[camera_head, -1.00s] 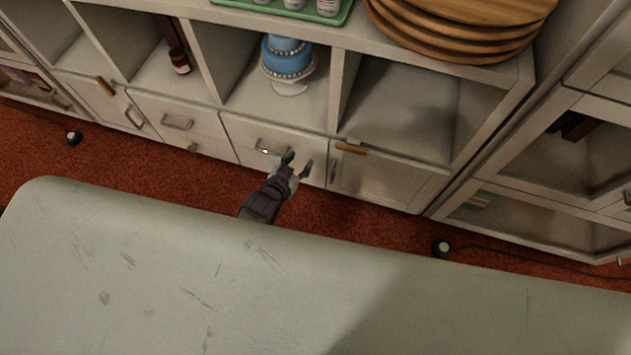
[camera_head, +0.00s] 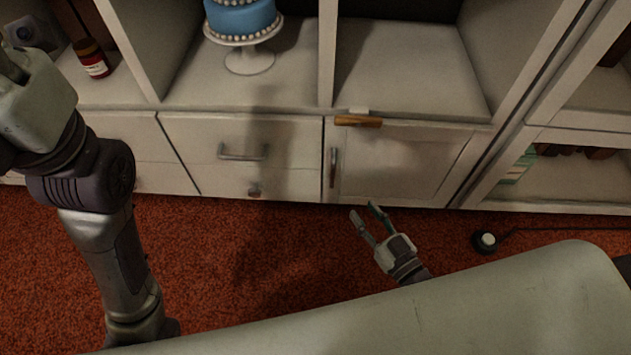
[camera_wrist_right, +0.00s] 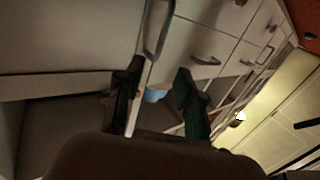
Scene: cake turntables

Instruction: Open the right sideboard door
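The right sideboard door (camera_head: 395,165) is a pale cabinet door and looks closed. Its upright metal handle (camera_head: 333,167) is at its left edge. In the right wrist view the door panel (camera_wrist_right: 65,35) fills the upper left, with the handle (camera_wrist_right: 160,30) ahead of the fingers. My right gripper (camera_head: 366,212) is open and empty, in front of and below the door, apart from the handle. Its two spread fingers also show in the right wrist view (camera_wrist_right: 158,92). My left gripper (camera_head: 12,68) is at the upper left edge, partly cut off, so its opening is unclear.
A brown-handled utensil (camera_head: 358,121) lies on the ledge above the door, its handle overhanging. Drawers (camera_head: 240,155) are to the left. A blue cake (camera_head: 240,16) on a white stand (camera_head: 249,58) is above. A pale worktop (camera_head: 480,305) edges the front; red carpet (camera_head: 270,250) lies between.

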